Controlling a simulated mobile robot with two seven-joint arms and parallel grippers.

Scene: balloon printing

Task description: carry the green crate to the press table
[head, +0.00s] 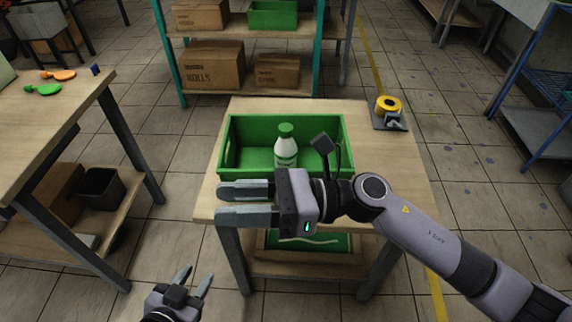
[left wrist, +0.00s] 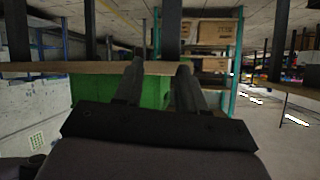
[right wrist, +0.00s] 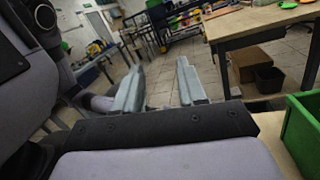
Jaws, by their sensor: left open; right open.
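The green crate (head: 336,131) sits on a small wooden table (head: 400,170) in the head view. A white bottle with a green cap (head: 286,150) stands inside it. My right gripper (head: 217,203) is open and empty at the crate's near side, its fingers pointing left across the table's front edge. It hides part of the crate's near wall. A crate's green wall (right wrist: 306,133) shows at the right edge of the right wrist view. My left gripper (head: 194,279) is open and empty, low in front of the table. I cannot tell which table is the press table.
A tape roll (head: 388,104) lies on the small table's right back corner. A green item (head: 300,241) lies on its lower shelf. A shelf with cardboard boxes (head: 212,66) stands behind.

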